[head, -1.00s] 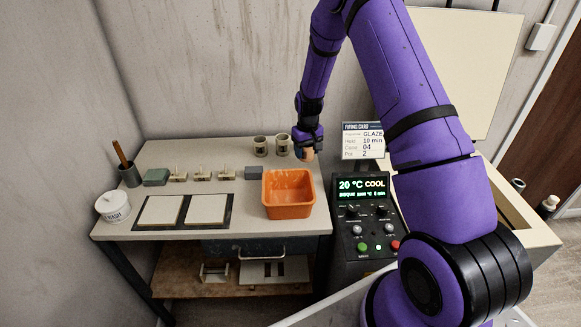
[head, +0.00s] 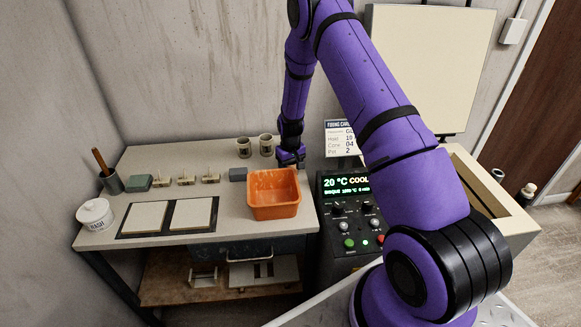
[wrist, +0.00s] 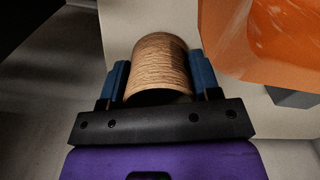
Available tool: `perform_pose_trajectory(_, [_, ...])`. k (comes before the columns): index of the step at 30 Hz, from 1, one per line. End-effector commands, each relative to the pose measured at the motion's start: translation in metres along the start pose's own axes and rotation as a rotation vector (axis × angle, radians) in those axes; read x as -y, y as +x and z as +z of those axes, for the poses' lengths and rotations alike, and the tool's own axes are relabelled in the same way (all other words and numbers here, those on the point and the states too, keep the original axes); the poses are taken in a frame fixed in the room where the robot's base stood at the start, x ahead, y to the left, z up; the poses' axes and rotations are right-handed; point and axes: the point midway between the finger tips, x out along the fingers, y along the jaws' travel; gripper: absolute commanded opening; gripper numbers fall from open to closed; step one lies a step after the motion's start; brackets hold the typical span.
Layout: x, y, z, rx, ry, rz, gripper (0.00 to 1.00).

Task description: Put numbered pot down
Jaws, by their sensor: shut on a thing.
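My gripper (wrist: 160,85) is shut on a tan, ribbed round pot (wrist: 158,62), seen close up in the wrist view between the blue finger pads. No number shows on its visible side. In the head view my gripper (head: 290,160) is low over the back right of the worktable (head: 180,158), just behind the orange bin (head: 274,208). The pot is hidden there, and I cannot tell whether it touches the tabletop. Two similar pots (head: 243,149) (head: 266,145) stand upright on the table to the left of my gripper.
A grey block (head: 238,174) sits left of the bin. Small stands (head: 186,180) line the table's middle, behind two pale tiles (head: 145,217). A kiln controller (head: 350,215) and firing card (head: 341,138) are close on the right.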

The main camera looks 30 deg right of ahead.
Motion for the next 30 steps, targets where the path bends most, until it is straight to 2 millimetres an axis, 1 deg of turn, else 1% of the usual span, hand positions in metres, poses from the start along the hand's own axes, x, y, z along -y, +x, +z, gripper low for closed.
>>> perform_pose_trajectory(1, [0.000, 0.002, 0.000, 0.000, 0.000, 0.000, 0.31])
perform_pose_trajectory(2, [0.000, 0.001, 0.000, 0.000, 0.000, 0.000, 0.64])
perform_pose_trajectory(3, [0.000, 0.001, 0.000, 0.000, 0.000, 0.000, 0.73])
perform_pose_trajectory(4, [0.000, 0.001, 0.000, 0.000, 0.000, 0.000, 0.80])
perform_pose_trajectory(5, [0.000, 0.001, 0.000, 0.000, 0.000, 0.000, 0.82])
perform_pose_trajectory(13, [0.000, 0.000, 0.000, 0.000, 0.000, 0.000, 0.82])
perform_pose_trajectory(17, [0.000, -0.009, 0.000, -0.001, 0.000, 0.000, 0.82])
perform_pose_trajectory(20, [0.000, -0.024, -0.001, -0.003, 0.000, 0.001, 0.82])
perform_pose_trajectory(30, [0.000, -0.090, 0.000, -0.003, 0.000, 0.000, 0.82])
